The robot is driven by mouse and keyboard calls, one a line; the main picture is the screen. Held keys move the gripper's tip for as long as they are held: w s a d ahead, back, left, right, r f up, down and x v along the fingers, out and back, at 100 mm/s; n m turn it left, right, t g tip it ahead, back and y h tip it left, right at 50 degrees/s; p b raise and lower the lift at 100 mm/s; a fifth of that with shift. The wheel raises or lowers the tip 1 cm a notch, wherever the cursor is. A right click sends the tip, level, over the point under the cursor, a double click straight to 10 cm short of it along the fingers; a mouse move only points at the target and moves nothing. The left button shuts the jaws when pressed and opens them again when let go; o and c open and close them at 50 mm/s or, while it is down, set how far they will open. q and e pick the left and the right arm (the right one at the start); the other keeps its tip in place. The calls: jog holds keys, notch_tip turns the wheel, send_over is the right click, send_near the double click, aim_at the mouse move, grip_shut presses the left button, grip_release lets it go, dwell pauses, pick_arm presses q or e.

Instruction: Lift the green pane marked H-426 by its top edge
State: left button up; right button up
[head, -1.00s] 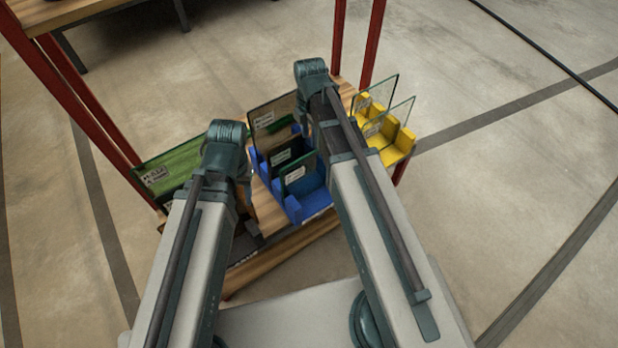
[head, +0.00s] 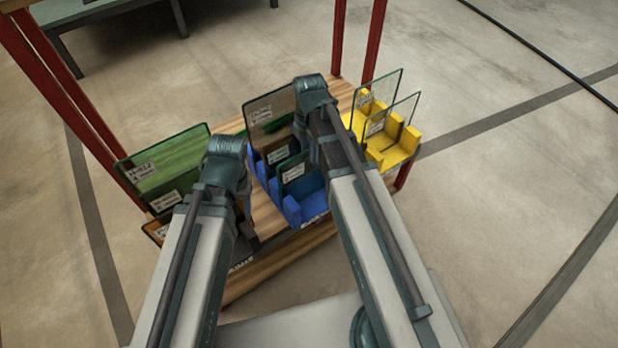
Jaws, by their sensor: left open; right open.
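A green pane (head: 185,152) stands upright at the left end of the wooden table. It has a white label (head: 143,172) near its left edge, too small to read surely. Two more labelled panes stand in front of it, partly covered by my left arm; I cannot tell which label reads H-426. My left gripper (head: 243,212) is just right of these panes, its fingers mostly hidden by my arm, apart from the green pane's visible top edge. My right gripper (head: 313,150) is over the middle of the table by the blue rack, its fingers hidden by my arm.
A blue rack (head: 291,208) holds several dark or clear panes mid-table. A yellow rack (head: 402,150) holds two clear panes at the right. Red posts (head: 100,125) rise at the table's left and back. The wooden table top (head: 262,212) shows between racks.

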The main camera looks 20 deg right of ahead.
notch_tip(320, 180, down, 3)
jog(key=shift+s+f+b, duration=0.1)
jog(key=shift+b, duration=1.05)
grip_shut()
dwell(0.4)
